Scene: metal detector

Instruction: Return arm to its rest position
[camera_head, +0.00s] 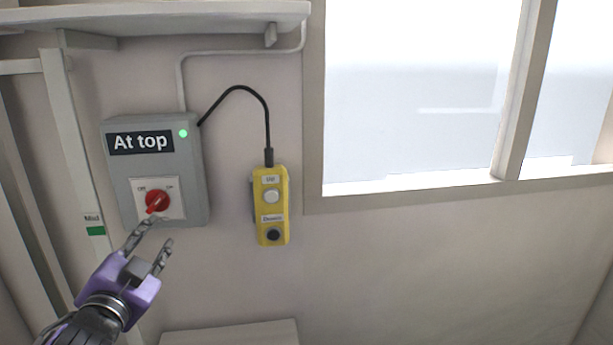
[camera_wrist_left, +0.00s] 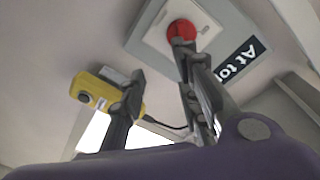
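My left gripper (camera_head: 154,248) is purple with grey fingers and reaches up from the lower left in the head view. Its fingers are spread apart with nothing between them. One fingertip is close below the red rotary switch (camera_head: 157,201) on the grey control box (camera_head: 198,165); I cannot tell whether it touches. In the left wrist view the open fingers (camera_wrist_left: 155,62) also show, one overlapping the red switch (camera_wrist_left: 182,30). The box has an "At top" label (camera_head: 140,142) and a lit green lamp (camera_head: 183,133). My right gripper is not in view.
A yellow two-button pendant (camera_head: 271,207) hangs on the wall to the right of the box, joined by a black cable (camera_head: 252,90). A shelf (camera_head: 160,15) runs above. A window (camera_head: 420,95) fills the upper right. A pale ledge (camera_head: 230,334) is at the bottom.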

